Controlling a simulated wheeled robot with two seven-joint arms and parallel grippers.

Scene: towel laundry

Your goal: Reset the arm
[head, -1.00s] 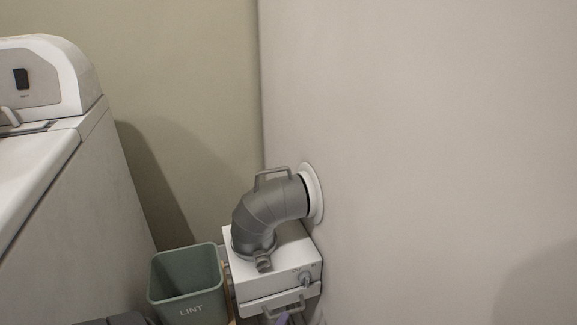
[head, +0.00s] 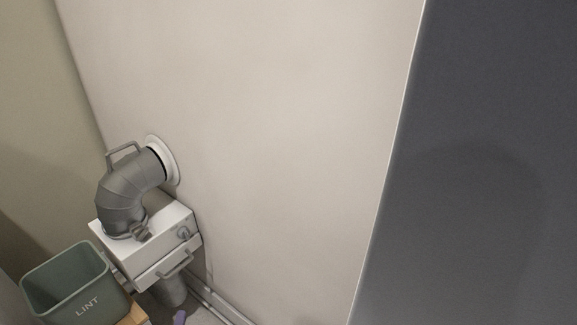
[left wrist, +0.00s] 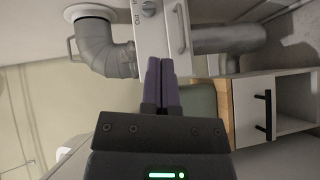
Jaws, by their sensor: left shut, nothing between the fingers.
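My left gripper (left wrist: 161,66) shows in the left wrist view with its two purple fingers together, shut and empty. In the head view only a small purple bit of it (head: 179,318) shows at the bottom edge, below the white vent box. In the left wrist view the fingers point toward the white box (left wrist: 152,35) with its knob and handle; I cannot tell the gap. My right gripper is in neither view.
The white box (head: 125,253) carries a grey duct elbow (head: 122,203) leading into the wall. A green LINT bin (head: 45,291) stands beside it. A dark grey panel (head: 480,110) fills the head view's right.

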